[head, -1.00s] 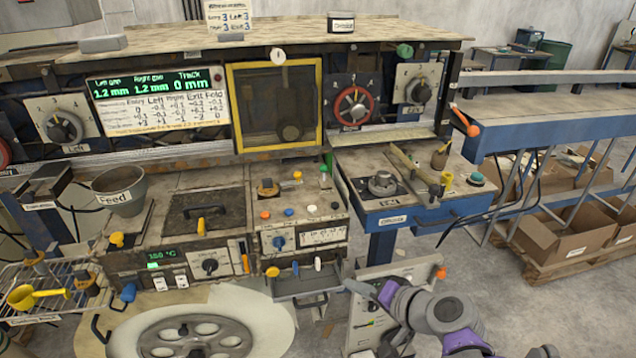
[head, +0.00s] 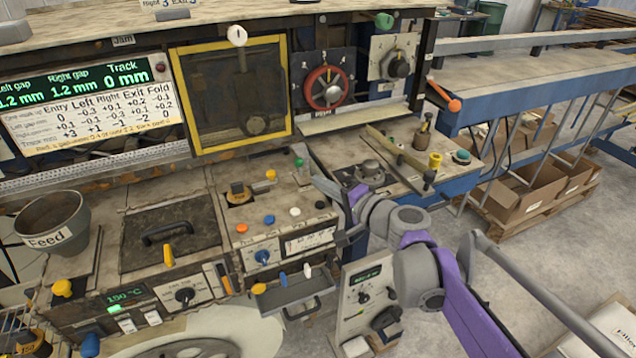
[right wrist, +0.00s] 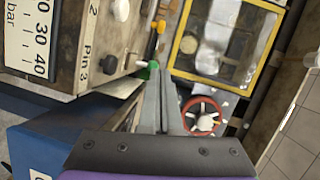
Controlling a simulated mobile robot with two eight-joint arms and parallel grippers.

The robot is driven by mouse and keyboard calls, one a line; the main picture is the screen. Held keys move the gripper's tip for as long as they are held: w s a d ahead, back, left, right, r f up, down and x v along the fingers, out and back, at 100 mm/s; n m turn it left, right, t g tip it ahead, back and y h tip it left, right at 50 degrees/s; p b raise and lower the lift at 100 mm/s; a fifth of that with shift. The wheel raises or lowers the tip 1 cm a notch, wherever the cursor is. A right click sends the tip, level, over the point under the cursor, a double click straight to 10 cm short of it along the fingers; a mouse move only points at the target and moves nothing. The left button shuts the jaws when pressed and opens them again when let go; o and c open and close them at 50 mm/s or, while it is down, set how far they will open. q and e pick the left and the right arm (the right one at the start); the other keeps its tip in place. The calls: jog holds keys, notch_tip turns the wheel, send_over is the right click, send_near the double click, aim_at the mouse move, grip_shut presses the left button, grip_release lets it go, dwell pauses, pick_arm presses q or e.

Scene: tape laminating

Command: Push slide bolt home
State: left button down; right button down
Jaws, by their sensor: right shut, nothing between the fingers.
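A small green knob (head: 299,163) stands at the back right corner of the control console (head: 270,212). It may belong to the slide bolt, but I cannot tell for sure. My right gripper (head: 318,182) is at the console's right side, close to the green knob. In the right wrist view the two fingers of my right gripper (right wrist: 163,75) are together and hold nothing. The green knob (right wrist: 152,65) shows just beyond and left of their tips there; whether they touch is unclear. My left gripper is not in view.
A blue side bench (head: 400,165) with tools lies right of the gripper. A yellow-framed window (head: 232,95) and a red handwheel (head: 328,88) stand behind. A grey panel box (head: 365,300) is below my right arm. A small open drawer (head: 292,293) juts from the console front.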

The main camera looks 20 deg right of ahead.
aim_at(268, 173)
jog(key=x, duration=0.6)
jog(key=shift+w+a, duration=0.1)
jog(key=shift+w, duration=0.05)
jog(key=w+a, duration=0.2)
jog(key=a, duration=0.1)
jog(key=shift+f, duration=0.4)
jog(key=shift+w+a+f, duration=0.1)
jog(key=shift+w+a, duration=0.05)
jog(key=shift+a, duration=0.2)
jog(key=shift+a+p, duration=0.55)
jog(key=shift+a, duration=0.8)
jog(key=shift+d, duration=0.1)
